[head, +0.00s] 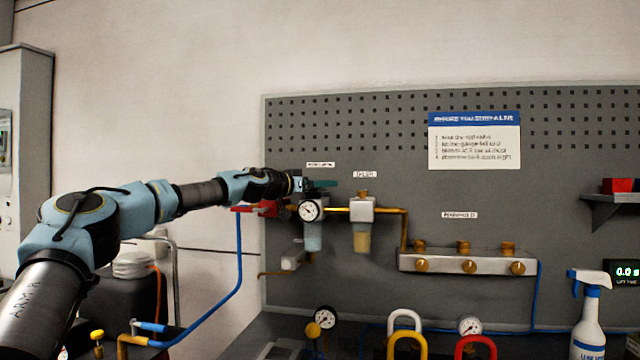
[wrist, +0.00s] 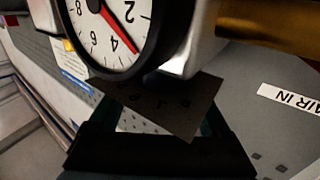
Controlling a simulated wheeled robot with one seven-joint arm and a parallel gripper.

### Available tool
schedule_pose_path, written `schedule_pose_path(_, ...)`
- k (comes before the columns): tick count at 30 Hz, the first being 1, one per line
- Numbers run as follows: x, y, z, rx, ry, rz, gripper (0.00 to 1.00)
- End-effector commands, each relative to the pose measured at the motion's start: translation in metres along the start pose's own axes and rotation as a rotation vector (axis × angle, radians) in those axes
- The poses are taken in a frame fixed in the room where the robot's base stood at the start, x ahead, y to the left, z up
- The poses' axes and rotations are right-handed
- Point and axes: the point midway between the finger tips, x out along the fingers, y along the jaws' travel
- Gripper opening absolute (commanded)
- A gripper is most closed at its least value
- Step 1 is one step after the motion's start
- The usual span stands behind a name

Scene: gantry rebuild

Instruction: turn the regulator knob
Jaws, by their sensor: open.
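The regulator is a pale metal body with a round white gauge (head: 309,210) and a clear bowl (head: 313,238) beneath, on the grey pegboard. The gauge (wrist: 118,28) fills the top left of the wrist view, its red needle between 2 and 4. My gripper (head: 320,184) is at the top of the regulator, its teal fingers open. In the wrist view my gripper (wrist: 162,122) shows fingers spread below the gauge, with a dark flat plate (wrist: 185,108) between them. I cannot make out the knob clearly, nor tell whether the fingers touch it.
A red valve part (head: 265,208) sits just left of the regulator, and a second filter unit (head: 361,210) just right on a brass pipe (head: 400,211). The manifold (head: 467,261) is further right. Coloured padlocks (head: 407,320) and a spray bottle (head: 590,315) stand below.

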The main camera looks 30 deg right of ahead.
Motion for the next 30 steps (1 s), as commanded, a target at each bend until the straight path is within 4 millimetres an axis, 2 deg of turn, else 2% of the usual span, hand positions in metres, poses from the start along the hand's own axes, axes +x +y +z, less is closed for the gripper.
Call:
schedule_pose_path(2, -0.0001, 0.0001, 0.0001, 0.0, 0.0, 0.0, 0.79)
schedule_pose_path(23, -0.0003, 0.0003, -0.0002, 0.0, 0.0, 0.001, 0.01)
schedule_pose_path(30, -0.0003, 0.0006, 0.0001, 0.002, 0.0, -0.009, 0.0)
